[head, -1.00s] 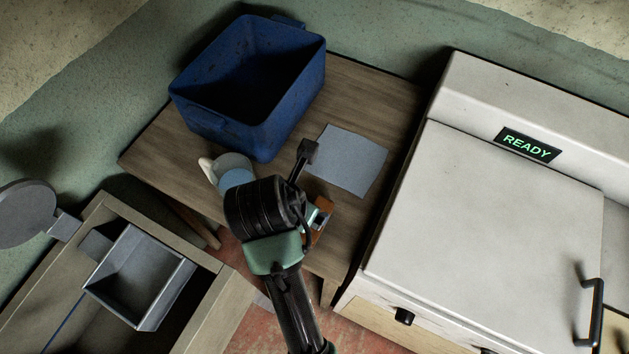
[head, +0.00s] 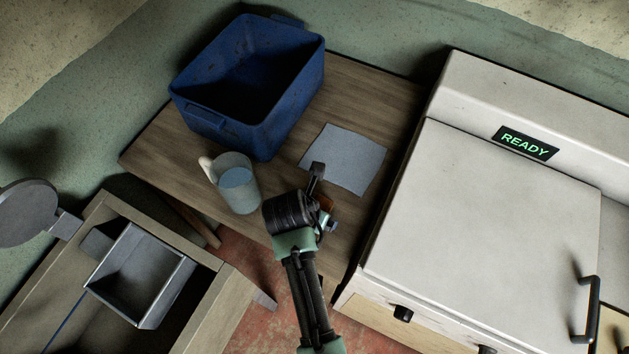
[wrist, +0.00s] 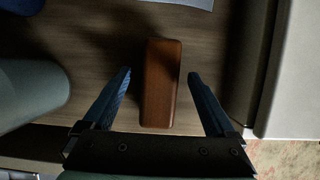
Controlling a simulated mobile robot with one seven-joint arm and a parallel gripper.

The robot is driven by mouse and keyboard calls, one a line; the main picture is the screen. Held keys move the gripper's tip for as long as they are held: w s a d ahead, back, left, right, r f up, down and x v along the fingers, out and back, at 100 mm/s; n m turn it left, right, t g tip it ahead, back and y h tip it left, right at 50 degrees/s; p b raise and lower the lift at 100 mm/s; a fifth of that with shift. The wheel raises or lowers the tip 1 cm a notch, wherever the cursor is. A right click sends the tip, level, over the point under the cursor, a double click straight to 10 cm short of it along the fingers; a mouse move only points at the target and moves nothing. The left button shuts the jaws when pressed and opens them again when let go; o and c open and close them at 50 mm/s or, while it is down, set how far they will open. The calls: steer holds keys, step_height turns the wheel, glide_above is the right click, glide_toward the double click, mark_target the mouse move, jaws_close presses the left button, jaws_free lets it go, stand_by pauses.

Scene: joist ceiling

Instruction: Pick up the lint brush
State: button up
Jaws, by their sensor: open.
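The lint brush appears to be the brown wooden block with rounded corners (wrist: 160,84), lying on the table in the wrist view. My gripper (wrist: 159,78) is open, with one blue finger on each side of the block and a gap to each. I cannot tell the exact height of the fingers above the table. In the head view, my gripper (head: 328,212) is over the front part of the table, and my wrist hides most of the brown block (head: 325,202). Bristles or a lint surface do not show.
A jug with bluish contents (head: 238,184) stands left of my gripper on the wooden table (head: 160,150). A blue bin (head: 290,110) stands behind it. A grey-blue cloth (head: 350,158) lies beyond my gripper. A white machine reading READY (head: 490,220) borders the table's right side.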

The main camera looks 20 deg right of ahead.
steer(key=shift+w+d+f, duration=0.15)
steer(key=shift+d+f, duration=0.05)
steer(key=shift+f, duration=0.5)
steer(key=shift+f, duration=0.2)
jaws_close()
stand_by(0.5)
steer(key=shift+r, duration=0.15)
step_height(320, 180, up, 10)
steer(key=shift+r, duration=0.15)
stand_by(0.4)
